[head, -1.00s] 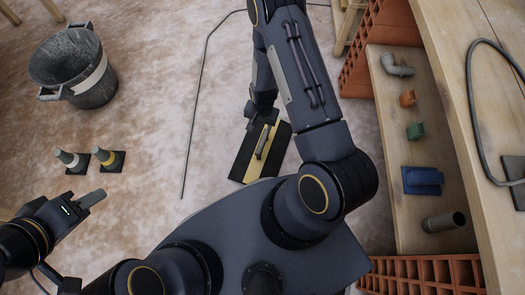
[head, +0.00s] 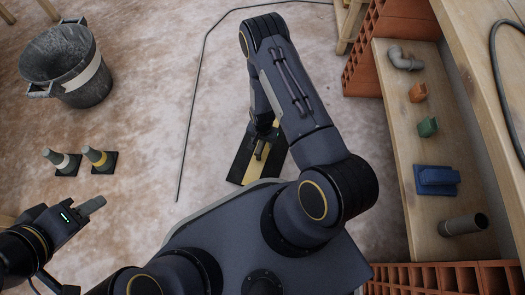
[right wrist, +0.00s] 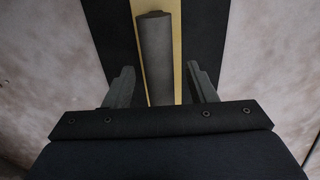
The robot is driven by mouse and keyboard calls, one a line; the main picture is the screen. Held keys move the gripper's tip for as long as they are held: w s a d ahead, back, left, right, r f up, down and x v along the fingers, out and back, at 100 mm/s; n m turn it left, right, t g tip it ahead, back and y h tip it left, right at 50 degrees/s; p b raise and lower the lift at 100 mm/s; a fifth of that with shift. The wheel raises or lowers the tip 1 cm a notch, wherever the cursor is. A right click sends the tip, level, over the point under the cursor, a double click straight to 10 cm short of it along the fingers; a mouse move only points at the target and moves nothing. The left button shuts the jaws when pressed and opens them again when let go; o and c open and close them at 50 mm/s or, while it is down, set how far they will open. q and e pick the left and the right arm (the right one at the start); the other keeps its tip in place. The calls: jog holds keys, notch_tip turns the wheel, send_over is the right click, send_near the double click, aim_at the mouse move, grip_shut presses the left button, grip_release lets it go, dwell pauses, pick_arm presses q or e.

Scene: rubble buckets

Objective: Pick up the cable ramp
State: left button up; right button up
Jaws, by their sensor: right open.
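The cable ramp (head: 241,161) is a flat black slab with a yellow middle stripe, lying on the floor in front of my base. A grey bar-like handle (right wrist: 155,55) runs along its stripe. My right gripper (head: 261,144) is just over the ramp. In the right wrist view, my right gripper (right wrist: 160,78) is open, with one finger on each side of the handle and gaps between them. My right arm hides part of the ramp in the head view. My left gripper (head: 92,206) is at the lower left, away from the ramp; its finger opening cannot be made out.
A dark bucket (head: 82,85) stands at upper left, with two small striped cones (head: 98,158) below it. A thin dark cable (head: 187,130) lies on the floor. At right, a plank shelf (head: 400,130) on orange bricks (head: 362,72) holds pipe pieces and small blocks.

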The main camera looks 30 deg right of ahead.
grip_shut()
jog(key=shift+r, duration=0.1)
dwell(1.2)
